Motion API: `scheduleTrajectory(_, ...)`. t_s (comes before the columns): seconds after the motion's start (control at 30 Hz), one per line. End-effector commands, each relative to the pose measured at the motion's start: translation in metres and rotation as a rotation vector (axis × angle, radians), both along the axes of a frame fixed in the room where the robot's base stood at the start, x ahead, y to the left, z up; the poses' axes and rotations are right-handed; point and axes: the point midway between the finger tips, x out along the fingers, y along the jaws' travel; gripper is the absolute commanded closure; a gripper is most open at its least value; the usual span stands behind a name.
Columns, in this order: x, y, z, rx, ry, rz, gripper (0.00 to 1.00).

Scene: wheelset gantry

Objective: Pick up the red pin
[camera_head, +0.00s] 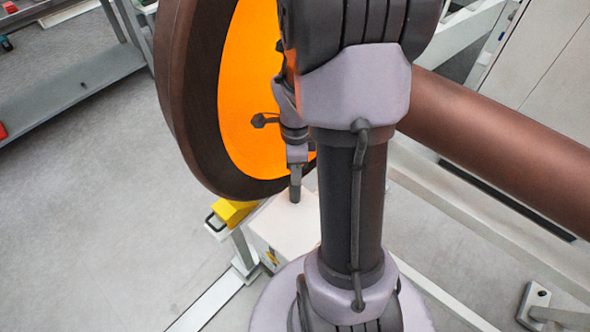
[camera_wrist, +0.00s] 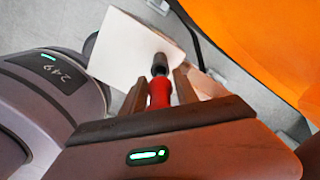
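The red pin (camera_wrist: 160,93) shows in the wrist view between the two fingers of my gripper (camera_wrist: 161,80). Its red body lies along the gripper's axis, and its dark end points away from the palm, towards a pale block. The fingers flank the red part closely on both sides; whether they press on it I cannot tell. In the head view my gripper (camera_head: 296,185) points down at the top of the white block (camera_head: 285,232). The pin's red part cannot be made out there. The white block also shows in the wrist view (camera_wrist: 130,45).
A large wheel with an orange face (camera_head: 245,85) stands close beside my gripper. A brown axle (camera_head: 490,140) runs off to the right above a pale frame. A yellow block (camera_head: 232,212) sits left of the white block. Grey floor lies open on the left.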

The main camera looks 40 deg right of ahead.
Motion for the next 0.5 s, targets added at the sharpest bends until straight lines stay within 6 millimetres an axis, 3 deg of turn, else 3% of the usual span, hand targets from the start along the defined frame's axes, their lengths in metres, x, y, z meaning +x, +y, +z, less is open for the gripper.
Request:
scheduleTrajectory(0.03,0.0000,0.0000,0.0001,0.000,0.000,0.000,0.76)
scheduleTrajectory(0.17,0.0000,0.0000,0.0002,0.000,0.000,0.000,1.00)
scheduleTrajectory(0.5,0.0004,-0.0003,0.0074,-0.001,-0.002,0.001,1.00)
